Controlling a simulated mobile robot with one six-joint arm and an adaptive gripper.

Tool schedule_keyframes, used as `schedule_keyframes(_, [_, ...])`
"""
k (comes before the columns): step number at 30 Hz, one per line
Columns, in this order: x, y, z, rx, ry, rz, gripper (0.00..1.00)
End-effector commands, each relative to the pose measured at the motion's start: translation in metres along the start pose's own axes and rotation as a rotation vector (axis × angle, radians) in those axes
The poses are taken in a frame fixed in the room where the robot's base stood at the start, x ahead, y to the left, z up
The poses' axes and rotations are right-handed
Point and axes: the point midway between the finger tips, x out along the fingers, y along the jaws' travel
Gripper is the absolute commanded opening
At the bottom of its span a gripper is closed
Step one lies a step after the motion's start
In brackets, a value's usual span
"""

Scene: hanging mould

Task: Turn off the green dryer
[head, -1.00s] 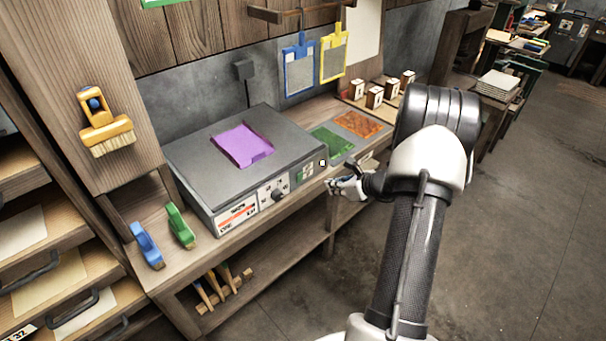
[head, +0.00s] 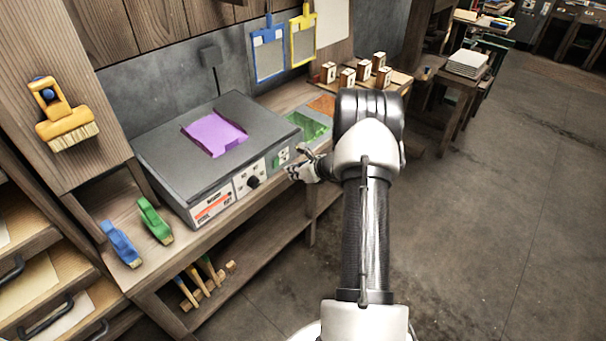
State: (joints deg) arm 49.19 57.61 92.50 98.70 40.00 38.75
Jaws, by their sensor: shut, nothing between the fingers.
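A grey box-shaped machine (head: 160,157) with a purple sheet (head: 215,134) on top stands on the bench. No dryer with a green body is in view. My gripper (head: 290,172) is shut and empty, just in front of the green switch's panel. I cannot tell whether it touches the panel. The switch's position is too small to read.
Blue (head: 121,244) and green (head: 155,220) hand tools lie at the bench's left end. Small wooden blocks (head: 347,79) stand at the back right. The floor at the right is clear.

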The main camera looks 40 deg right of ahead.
Motion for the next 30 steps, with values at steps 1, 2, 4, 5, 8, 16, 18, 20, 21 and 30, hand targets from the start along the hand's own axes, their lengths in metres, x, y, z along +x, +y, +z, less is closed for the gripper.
schedule_keyframes(1, [0.007, 0.000, 0.008, -0.004, -0.002, -0.001, 0.00])
schedule_keyframes(2, [0.010, 0.000, 0.011, -0.005, -0.002, 0.000, 0.00])
schedule_keyframes(4, [0.016, 0.000, 0.018, -0.004, -0.001, 0.000, 0.00])
schedule_keyframes(5, [0.018, 0.000, 0.020, -0.003, -0.001, 0.000, 0.00])
schedule_keyframes(8, [0.023, 0.000, 0.025, -0.002, -0.001, -0.001, 0.00])
schedule_keyframes(16, [0.025, -0.001, 0.029, -0.001, 0.000, -0.001, 0.00])
schedule_keyframes(18, [0.025, -0.001, 0.029, -0.001, 0.000, -0.001, 0.00])
schedule_keyframes(20, [0.025, 0.000, 0.029, -0.001, 0.000, -0.001, 0.00])
schedule_keyframes(21, [0.025, 0.000, 0.029, -0.001, 0.002, -0.001, 0.00])
schedule_keyframes(30, [0.026, 0.001, 0.041, -0.002, 0.074, 0.003, 0.00])
